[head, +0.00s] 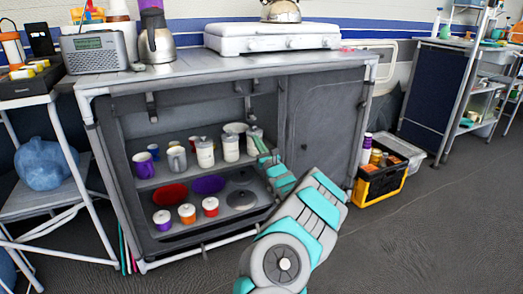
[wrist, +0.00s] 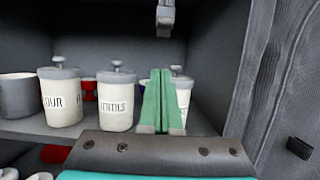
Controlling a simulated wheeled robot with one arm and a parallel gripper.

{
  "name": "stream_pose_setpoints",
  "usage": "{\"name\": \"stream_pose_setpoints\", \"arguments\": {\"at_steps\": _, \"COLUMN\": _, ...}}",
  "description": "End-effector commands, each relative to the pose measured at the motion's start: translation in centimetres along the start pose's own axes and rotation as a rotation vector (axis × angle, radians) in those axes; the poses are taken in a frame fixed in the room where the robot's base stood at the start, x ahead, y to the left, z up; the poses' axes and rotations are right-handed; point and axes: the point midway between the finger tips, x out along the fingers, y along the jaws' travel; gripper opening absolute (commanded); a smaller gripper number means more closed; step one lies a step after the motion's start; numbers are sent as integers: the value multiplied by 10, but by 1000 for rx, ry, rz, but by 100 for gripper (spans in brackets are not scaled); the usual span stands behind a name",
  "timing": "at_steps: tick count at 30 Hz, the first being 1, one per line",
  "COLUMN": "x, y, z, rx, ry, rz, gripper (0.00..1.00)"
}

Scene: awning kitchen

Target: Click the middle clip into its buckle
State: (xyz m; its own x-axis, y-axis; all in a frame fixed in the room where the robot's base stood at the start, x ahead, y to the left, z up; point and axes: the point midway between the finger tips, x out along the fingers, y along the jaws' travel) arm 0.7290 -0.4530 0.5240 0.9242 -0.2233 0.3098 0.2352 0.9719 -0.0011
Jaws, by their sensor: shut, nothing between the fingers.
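My gripper (head: 263,146) reaches into the open front of the grey fabric cabinet (head: 192,84), in front of its upper shelf. In the wrist view its two green fingers (wrist: 158,100) are together and empty. A light grey clip (wrist: 166,17) hangs from above, just over the fingertips and apart from them. In the head view a dark strap with a clip (head: 249,108) hangs from the cabinet's top edge near the middle, and another strap (head: 151,104) hangs to the left. I cannot make out the buckle that belongs to the middle clip.
White lidded jars (wrist: 115,101) and mugs stand on the shelf close beside the fingers. Coloured pots and lids (head: 171,193) sit on the lower shelf. The cabinet's right side is closed by a grey panel (head: 325,125). A black and yellow crate (head: 380,182) stands at right; floor is clear further right.

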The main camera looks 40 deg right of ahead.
Motion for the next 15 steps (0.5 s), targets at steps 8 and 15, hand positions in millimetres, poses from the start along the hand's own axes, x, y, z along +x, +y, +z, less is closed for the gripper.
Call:
{"name": "stream_pose_setpoints", "arguments": {"at_steps": 8, "x": 28, "y": 0, "z": 11, "rx": 2, "ry": -3, "rz": 0, "gripper": 0}}
{"name": "stream_pose_setpoints", "arguments": {"at_steps": 15, "x": 33, "y": 0, "z": 32, "rx": 2, "ry": 1, "rz": 1, "gripper": 0}}
